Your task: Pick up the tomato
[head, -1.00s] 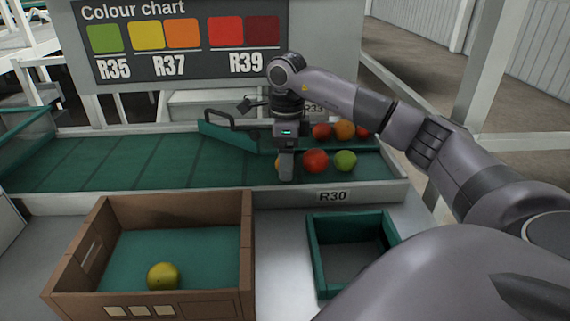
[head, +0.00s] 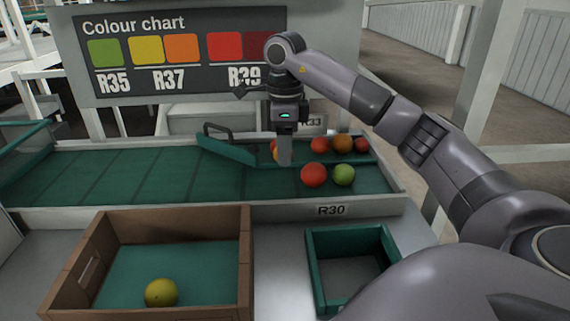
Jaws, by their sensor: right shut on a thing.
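My right gripper (head: 285,158) points down over the green sorting belt, in front of the diverter. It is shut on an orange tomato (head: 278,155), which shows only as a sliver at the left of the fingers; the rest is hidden. A red tomato (head: 314,175) and a green tomato (head: 344,174) lie on the belt to the right of the gripper. Behind the diverter are another red tomato (head: 319,146), an orange one (head: 342,144) and a further red one (head: 362,145). My left gripper is out of view.
A brown crate (head: 245,262) with a yellow-green tomato (head: 161,293) inside stands at the front left. A small empty green-rimmed bin (head: 312,262) stands at the front centre. The green diverter (head: 228,150) crosses the belt. The left belt (head: 110,175) is clear.

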